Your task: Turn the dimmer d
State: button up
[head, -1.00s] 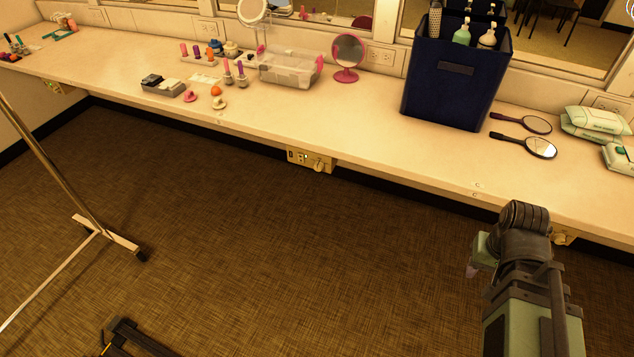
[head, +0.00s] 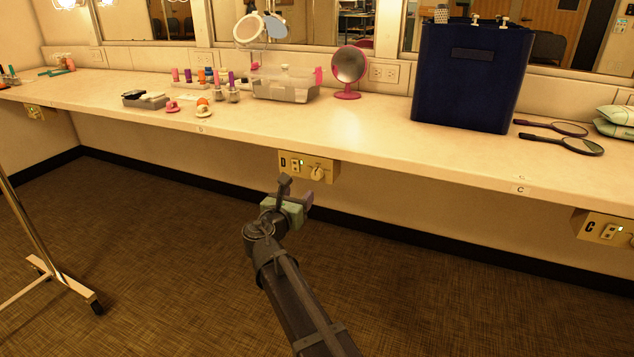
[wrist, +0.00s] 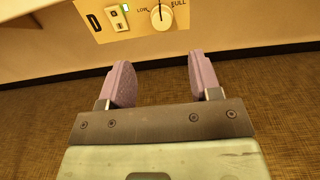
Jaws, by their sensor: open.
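The dimmer d panel (head: 308,166) is a beige plate under the counter's front edge, marked with a black D. Its round pale knob (head: 317,173) sits at the right of a small switch with a green light. In the head view my gripper (head: 296,198) is just below the panel.
Another panel, marked C (head: 602,229), is under the counter at the right. The counter (head: 380,130) carries a dark blue bin (head: 466,78), hand mirrors and a clear box (head: 285,85). A wheeled metal stand (head: 45,250) is at the left. The carpet is otherwise open.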

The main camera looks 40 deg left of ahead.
aim_at(316, 176)
jog(key=x, duration=1.1)
jog(key=shift+c, duration=0.2)
jog(key=c, duration=0.9)
jog(key=shift+d+m, duration=0.1)
jog(key=shift+m, duration=0.5)
jog(key=m, duration=0.4)
jog(key=shift+m, duration=0.3)
jog(key=m, duration=0.6)
jog(key=shift+f, duration=0.1)
jog(key=shift+m, duration=0.3)
